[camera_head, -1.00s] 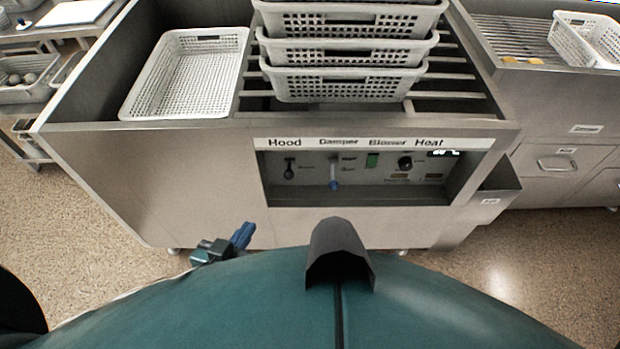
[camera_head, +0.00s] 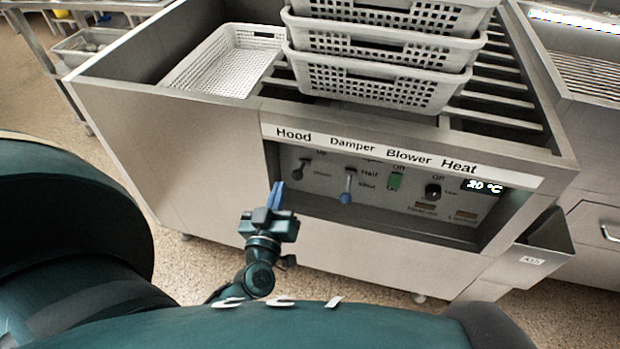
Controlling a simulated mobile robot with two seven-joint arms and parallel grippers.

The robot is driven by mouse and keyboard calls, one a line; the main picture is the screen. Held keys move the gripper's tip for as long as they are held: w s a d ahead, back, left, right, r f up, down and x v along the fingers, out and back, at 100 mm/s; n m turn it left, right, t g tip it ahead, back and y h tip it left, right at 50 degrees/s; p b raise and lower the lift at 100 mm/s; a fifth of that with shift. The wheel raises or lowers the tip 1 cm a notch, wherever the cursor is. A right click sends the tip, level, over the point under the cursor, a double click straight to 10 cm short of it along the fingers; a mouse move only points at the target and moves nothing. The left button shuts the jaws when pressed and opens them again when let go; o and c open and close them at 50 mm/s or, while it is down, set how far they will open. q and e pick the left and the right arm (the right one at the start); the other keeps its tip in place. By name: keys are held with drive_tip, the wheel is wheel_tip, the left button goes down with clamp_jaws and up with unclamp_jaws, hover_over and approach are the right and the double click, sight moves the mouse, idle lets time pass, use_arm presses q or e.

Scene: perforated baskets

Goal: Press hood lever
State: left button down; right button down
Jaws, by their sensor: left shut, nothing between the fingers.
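The hood lever (camera_head: 300,168) is a small dark lever under the "Hood" label at the left end of the recessed control panel (camera_head: 385,190). My left gripper (camera_head: 277,196) has blue fingers pointing up and is shut with nothing in it. In the picture it is just below and left of the hood lever, near the panel's lower left corner. A gap shows between the fingers and the lever; whether they are inside the recess I cannot tell. My right gripper does not show.
A display reads 20 °C. Stacked white perforated baskets (camera_head: 385,85) and a single basket (camera_head: 225,62) sit on top.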

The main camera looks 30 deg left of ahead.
use_arm(q)
drive_tip(key=shift+w+a, duration=0.1)
idle(0.3)
hover_over(301, 169)
drive_tip(key=s+a, duration=0.2)
drive_tip(key=s, duration=0.1)
drive_tip(key=d+f+b, duration=0.1)
drive_tip(key=s+d+f+b, duration=0.1)
drive_tip(key=f+b, duration=0.1)
drive_tip(key=shift+s+d, duration=0.1)
drive_tip(key=shift+s, duration=0.05)
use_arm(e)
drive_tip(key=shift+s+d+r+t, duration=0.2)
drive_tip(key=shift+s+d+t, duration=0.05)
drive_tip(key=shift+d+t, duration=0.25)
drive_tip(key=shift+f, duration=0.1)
